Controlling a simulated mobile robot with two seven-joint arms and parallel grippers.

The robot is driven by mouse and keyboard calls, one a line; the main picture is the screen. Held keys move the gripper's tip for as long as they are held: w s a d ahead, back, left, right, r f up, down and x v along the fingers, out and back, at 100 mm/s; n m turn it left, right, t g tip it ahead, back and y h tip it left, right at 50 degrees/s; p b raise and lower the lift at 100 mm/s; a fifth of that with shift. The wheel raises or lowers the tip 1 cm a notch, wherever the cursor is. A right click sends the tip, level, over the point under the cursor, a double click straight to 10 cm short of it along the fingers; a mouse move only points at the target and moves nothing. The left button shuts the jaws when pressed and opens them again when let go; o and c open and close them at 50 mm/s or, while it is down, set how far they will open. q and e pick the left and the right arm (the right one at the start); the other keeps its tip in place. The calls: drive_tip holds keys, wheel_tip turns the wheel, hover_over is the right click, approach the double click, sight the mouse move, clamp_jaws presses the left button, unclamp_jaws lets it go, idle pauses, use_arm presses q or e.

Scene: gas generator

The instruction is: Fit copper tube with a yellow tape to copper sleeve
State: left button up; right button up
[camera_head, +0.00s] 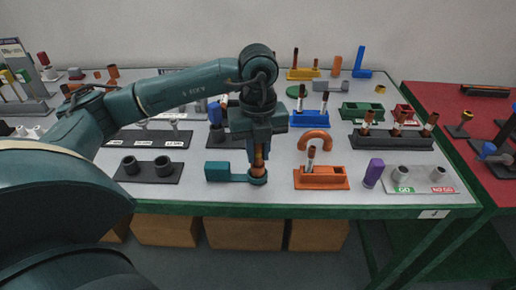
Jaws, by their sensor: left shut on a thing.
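My left gripper (259,158) points straight down and is shut on a copper tube (259,154), which stands upright between the fingers. The tube is directly over the round end of a teal fixture (228,172) at the table's front. Its lower end meets or is very near that round end; I cannot tell whether it sits inside. The fingers cover most of the tube, so no yellow tape is clear on it. I cannot make out a separate copper sleeve there. My right gripper is not in view.
An orange fixture (321,184) and a curved orange pipe (314,137) are close on the right. A black two-cup stand (147,177) is on the left. A dark block with several copper tubes (391,141) stands farther right. Boxes sit under the table.

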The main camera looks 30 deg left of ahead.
use_arm(q)
drive_tip(key=o, duration=0.9)
drive_tip(key=shift+o, duration=0.2)
drive_tip(key=shift+w+r, duration=0.1)
drive_tip(key=shift+r, duration=0.5)
wheel_tip(320, 180, up, 11)
drive_tip(key=shift+f+p, duration=0.1)
drive_tip(key=shift+p, duration=0.7)
drive_tip(key=shift+r, duration=0.55)
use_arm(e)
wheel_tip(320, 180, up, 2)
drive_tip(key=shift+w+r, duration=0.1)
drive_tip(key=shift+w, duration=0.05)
